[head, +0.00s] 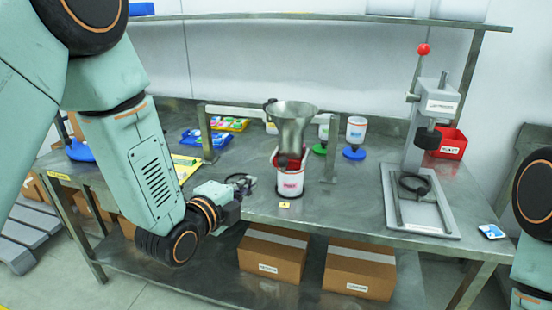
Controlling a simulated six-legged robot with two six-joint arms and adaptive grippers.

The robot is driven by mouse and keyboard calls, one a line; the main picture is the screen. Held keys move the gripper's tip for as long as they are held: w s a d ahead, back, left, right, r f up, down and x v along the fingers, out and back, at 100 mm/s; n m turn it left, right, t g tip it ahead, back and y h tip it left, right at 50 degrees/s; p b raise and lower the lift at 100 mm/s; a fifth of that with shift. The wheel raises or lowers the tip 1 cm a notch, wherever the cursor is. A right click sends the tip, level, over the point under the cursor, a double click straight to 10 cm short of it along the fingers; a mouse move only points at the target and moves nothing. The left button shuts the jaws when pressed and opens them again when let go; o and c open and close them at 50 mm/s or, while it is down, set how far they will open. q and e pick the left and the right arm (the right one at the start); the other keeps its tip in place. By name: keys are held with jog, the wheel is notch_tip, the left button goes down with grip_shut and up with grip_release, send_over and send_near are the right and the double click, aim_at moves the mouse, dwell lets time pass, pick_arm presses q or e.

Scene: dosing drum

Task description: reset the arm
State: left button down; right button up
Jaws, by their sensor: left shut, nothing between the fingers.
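My left arm comes in from the left, and my left gripper (243,183) is at its end, over the front part of the metal table (330,212). It is shut and holds nothing. It is left of a white drum (290,182) with a red rim and label, and apart from it. The drum stands upright under a grey metal hopper (292,125) held by a frame. Part of my right arm shows at the right edge; its gripper is out of view.
A lever press (426,160) with a red knob stands on the right, a red bin (451,143) behind it. White cups on coloured bases (355,133) stand behind the hopper. Bags (205,138) lie at the back left. Cardboard boxes (272,255) sit on the lower shelf.

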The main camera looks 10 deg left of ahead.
pick_arm(q)
jog(key=s+a+f+n+g+y+b, duration=0.1)
jog(key=s+f+n+g, duration=0.2)
jog(key=s+f+n, duration=0.35)
jog(key=s+a+f+n+g+y, duration=0.2)
jog(key=s+f+n+g, duration=0.2)
jog(key=f+n, duration=0.55)
jog(key=s+f+n+g+b, duration=0.1)
jog(key=s+f+g, duration=0.2)
jog(key=s+f, duration=0.2)
jog(key=s+a+f+n+g, duration=0.1)
jog(key=s+f, duration=0.5)
jog(key=s, duration=0.6)
jog(key=s+f+n+g+b, duration=0.1)
jog(key=s+f+n+g, duration=0.2)
jog(key=s+f, duration=0.3)
jog(key=s+g, duration=0.1)
jog(key=s, duration=0.2)
jog(key=shift+s+a+g+y+b, duration=0.15)
jog(key=shift+s+g+y+b, duration=0.1)
jog(key=shift+g+y+b, duration=0.1)
jog(key=shift+s, duration=0.1)
